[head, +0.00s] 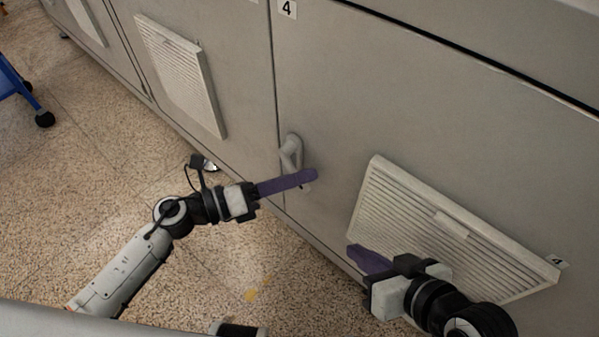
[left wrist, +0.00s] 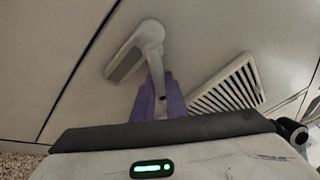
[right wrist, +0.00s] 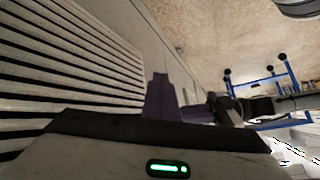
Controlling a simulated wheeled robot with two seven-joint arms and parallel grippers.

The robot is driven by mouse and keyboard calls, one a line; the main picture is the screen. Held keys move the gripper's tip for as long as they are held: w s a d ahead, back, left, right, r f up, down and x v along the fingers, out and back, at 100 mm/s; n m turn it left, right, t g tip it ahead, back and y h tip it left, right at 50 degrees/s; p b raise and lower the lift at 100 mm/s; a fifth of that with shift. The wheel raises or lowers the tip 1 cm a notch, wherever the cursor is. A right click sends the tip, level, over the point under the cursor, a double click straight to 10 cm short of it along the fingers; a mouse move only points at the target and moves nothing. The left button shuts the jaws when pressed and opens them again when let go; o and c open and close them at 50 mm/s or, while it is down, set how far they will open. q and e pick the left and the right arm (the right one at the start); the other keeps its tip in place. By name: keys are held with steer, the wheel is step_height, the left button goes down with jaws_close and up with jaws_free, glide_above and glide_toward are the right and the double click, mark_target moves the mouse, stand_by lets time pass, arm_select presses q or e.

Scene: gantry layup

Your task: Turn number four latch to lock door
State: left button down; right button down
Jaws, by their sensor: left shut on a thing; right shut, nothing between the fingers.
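The grey latch (head: 291,152) sits on the cabinet door (head: 330,100), near the seam below a "4" label (head: 287,8). My left gripper (head: 309,177) has its purple fingers shut on the latch's lower part, hiding some of it in the head view. In the left wrist view the latch (left wrist: 132,52) shows its grey body, with one end between the purple fingers (left wrist: 159,98). My right gripper (head: 356,250) is shut and empty, in front of the lower left corner of the louvred vent. Its fingers (right wrist: 161,95) also show in the right wrist view.
A white louvred vent (head: 450,230) stands out from the door at right; another vent (head: 182,75) is on the panel to the left. The speckled floor (head: 60,200) is open at left, with a blue wheeled frame (head: 15,80) behind.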

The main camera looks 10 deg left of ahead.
stand_by(0.4)
arm_select(q)
steer(key=c, duration=1.8)
jaws_free()
steer(key=shift+o, duration=0.2)
